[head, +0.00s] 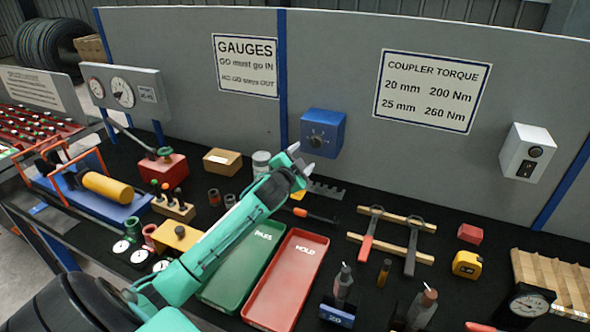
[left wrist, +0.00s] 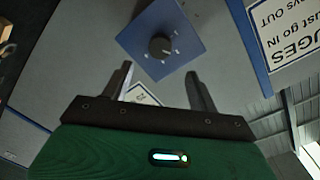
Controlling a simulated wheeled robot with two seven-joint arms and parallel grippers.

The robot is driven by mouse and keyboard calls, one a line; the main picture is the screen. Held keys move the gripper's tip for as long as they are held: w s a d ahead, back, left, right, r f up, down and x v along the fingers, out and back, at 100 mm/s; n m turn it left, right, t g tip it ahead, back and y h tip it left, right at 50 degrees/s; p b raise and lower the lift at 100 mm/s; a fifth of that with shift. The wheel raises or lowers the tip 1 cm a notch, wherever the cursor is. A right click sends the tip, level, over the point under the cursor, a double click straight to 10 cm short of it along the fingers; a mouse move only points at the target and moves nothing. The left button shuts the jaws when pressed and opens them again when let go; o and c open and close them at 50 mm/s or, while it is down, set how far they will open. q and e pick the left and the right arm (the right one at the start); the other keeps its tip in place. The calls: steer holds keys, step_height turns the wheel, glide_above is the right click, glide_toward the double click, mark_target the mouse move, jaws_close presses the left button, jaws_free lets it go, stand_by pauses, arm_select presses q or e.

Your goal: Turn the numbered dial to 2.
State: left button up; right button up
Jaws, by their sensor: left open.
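A blue box (head: 323,125) is fixed to the grey panel, with a dark round dial (head: 316,141) on its front face. In the left wrist view the dial (left wrist: 161,47) sits on the blue face with small pale marks around it. The marks are too small to read, so I cannot tell which number it points to. My left gripper (head: 299,164) is open and empty, just below and left of the dial in the head view. In the wrist view its two fingers (left wrist: 158,73) are spread, and the dial lies beyond the gap between them, apart from both. My right gripper is not in view.
Below my left arm are a green tray (head: 232,284) and a red tray (head: 292,277) on the black bench. A comb-like grey piece (head: 326,190) and an orange-handled tool (head: 316,216) lie below the box.

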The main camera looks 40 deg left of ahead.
arm_select(q)
steer(key=b+v, duration=0.1)
steer(key=v, duration=0.3)
steer(key=shift+s, duration=0.3)
steer(key=shift+r, duration=0.1)
